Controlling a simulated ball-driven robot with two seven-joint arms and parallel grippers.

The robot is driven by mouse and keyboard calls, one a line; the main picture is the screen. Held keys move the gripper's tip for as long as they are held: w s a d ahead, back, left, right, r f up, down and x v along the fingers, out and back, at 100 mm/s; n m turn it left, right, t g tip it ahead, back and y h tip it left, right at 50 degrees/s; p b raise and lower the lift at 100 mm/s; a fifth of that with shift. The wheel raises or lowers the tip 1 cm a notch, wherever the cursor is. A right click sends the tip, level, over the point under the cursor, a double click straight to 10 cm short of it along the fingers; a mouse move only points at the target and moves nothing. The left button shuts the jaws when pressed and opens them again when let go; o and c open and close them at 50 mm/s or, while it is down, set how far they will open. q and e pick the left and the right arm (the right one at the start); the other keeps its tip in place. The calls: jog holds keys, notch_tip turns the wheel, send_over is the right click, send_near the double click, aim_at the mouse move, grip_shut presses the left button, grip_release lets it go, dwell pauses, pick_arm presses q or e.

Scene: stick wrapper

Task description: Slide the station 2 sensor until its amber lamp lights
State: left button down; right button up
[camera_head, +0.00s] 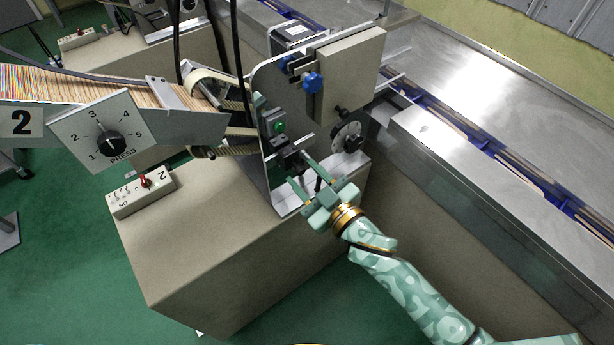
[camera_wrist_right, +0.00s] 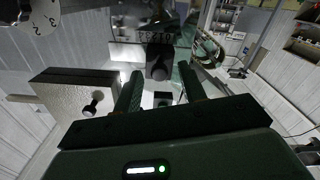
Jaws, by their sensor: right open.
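The station 2 sensor looks like the small dark block (camera_head: 288,158) on the front of the upright metal plate, low on its left side. In the right wrist view a dark block with a rounded front (camera_wrist_right: 158,62) sits below a marked scale (camera_wrist_right: 158,37). My right gripper (camera_head: 302,172) is open in front of the block, its fingers pointing at it. In the wrist view the fingers (camera_wrist_right: 158,82) lie to either side of the block's line, and I cannot tell whether they touch it. I see no lit amber lamp. My left gripper is not in view.
A green button or lamp (camera_head: 280,127) sits just above the block. A black dial (camera_head: 347,137) and a blue knob (camera_head: 313,83) are to the right. The PRESS dial panel (camera_head: 100,132) and switch box (camera_head: 143,192) stand left. A conveyor (camera_head: 500,165) runs behind.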

jog(key=shift+c, duration=0.3)
grip_shut()
jog(key=shift+s+a+r+p, duration=0.15)
jog(key=shift+s+a+p, duration=0.2)
jog(key=shift+a+p, duration=0.15)
jog(key=shift+o, duration=0.3)
grip_release()
jog(key=shift+s+a, duration=0.1)
jog(key=shift+a, duration=0.05)
jog(key=shift+s+d, duration=0.2)
jog(key=shift+d, duration=0.05)
jog(key=p+v, duration=0.1)
jog(key=v, duration=1.4)
jog(key=shift+s, duration=0.35)
